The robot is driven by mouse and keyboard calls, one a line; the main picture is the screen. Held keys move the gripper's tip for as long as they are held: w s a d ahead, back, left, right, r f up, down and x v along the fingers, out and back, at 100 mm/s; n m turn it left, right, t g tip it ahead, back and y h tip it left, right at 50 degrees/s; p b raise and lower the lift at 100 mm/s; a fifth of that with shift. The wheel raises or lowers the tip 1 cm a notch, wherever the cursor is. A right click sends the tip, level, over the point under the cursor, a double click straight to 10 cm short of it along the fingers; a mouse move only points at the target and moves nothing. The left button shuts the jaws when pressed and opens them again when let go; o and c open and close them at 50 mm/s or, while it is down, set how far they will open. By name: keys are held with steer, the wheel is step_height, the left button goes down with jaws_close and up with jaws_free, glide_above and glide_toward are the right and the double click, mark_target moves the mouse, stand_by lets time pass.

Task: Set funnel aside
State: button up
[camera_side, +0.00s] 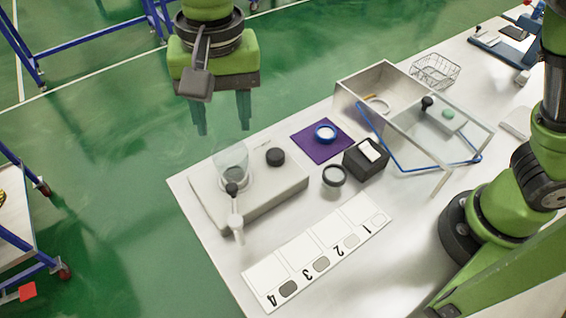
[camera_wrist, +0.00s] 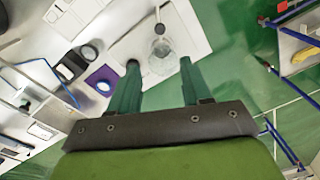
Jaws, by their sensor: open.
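The clear funnel (camera_side: 231,158) sits on a pale grey device (camera_side: 285,190) at the left end of the white table. It looks transparent, so its outline is faint. In the wrist view the funnel (camera_wrist: 162,50) shows between and beyond the fingertips. My gripper (camera_side: 223,124) is above the funnel, apart from it, fingers pointing down. The wrist view shows my gripper (camera_wrist: 158,64) with its two green fingers spread and nothing held between them.
A black-knobbed lever (camera_side: 232,189) stands in front of the funnel; a black cap (camera_side: 275,157) is on the device. Nearby are a purple mat (camera_side: 308,150) with a blue ring, a black ring (camera_side: 334,176), a black box (camera_side: 366,165) and a numbered card (camera_side: 296,262). A clear-lidded bin (camera_side: 370,80) stands farther right.

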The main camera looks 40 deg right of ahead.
mark_target(232, 187)
steer(key=f+m, duration=0.1)
steer(key=f, duration=0.3)
steer(key=f+m, duration=0.1)
steer(key=f, duration=0.4)
steer(key=a+f+m, duration=0.1)
steer(key=f+m, duration=0.1)
steer(key=f, duration=0.3)
steer(key=shift+s+f, duration=0.15)
jaws_close()
